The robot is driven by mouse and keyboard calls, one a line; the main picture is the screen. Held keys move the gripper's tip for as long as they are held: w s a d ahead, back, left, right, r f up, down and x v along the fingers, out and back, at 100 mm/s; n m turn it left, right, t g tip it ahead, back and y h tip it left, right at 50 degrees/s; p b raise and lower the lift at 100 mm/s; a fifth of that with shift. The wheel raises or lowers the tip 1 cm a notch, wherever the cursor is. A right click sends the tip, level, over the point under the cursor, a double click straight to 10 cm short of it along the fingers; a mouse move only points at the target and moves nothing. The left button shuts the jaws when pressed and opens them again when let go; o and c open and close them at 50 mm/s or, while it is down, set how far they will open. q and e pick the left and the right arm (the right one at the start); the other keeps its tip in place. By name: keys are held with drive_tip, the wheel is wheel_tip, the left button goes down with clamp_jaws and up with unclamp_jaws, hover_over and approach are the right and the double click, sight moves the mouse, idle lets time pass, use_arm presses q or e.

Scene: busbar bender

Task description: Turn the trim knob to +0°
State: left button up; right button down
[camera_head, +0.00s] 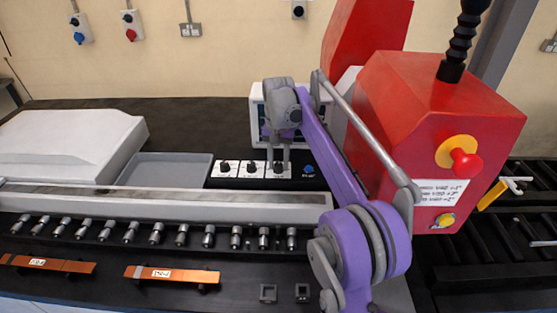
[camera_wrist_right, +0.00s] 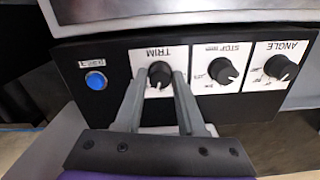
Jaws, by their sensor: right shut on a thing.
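The trim knob (camera_wrist_right: 159,73) is a black dial on a white plate marked TRIM, upside down in the right wrist view. My right gripper (camera_wrist_right: 159,82) has its two grey fingers on either side of this knob and is shut on it. In the head view, my right gripper (camera_head: 278,166) reaches down to the rightmost of three knobs on the control panel (camera_head: 241,183), and its fingers largely cover that knob. The scale marks and the knob's pointer are too small to read surely. My left gripper is not in view.
The stop knob (camera_wrist_right: 222,71) and angle knob (camera_wrist_right: 277,68) sit beside the trim knob. A blue button (camera_wrist_right: 95,81) is on its other side. A screen (camera_head: 256,103) stands behind the panel. The red machine (camera_head: 440,110) rises right of my arm.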

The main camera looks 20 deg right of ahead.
sight(278, 164)
drive_tip(key=n, duration=0.4)
drive_tip(key=shift+n+p, duration=0.3)
drive_tip(key=n, duration=1)
drive_tip(key=shift+n+p, duration=0.3)
drive_tip(key=shift+n, duration=0.1)
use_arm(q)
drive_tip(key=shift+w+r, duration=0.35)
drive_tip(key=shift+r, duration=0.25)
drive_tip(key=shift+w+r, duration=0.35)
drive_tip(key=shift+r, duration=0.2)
use_arm(e)
drive_tip(key=n, duration=0.4)
drive_tip(key=shift+n, duration=0.3)
drive_tip(key=c, duration=0.5)
unclamp_jaws()
wheel_tip(278, 164, up, 11)
drive_tip(key=shift+f, duration=0.1)
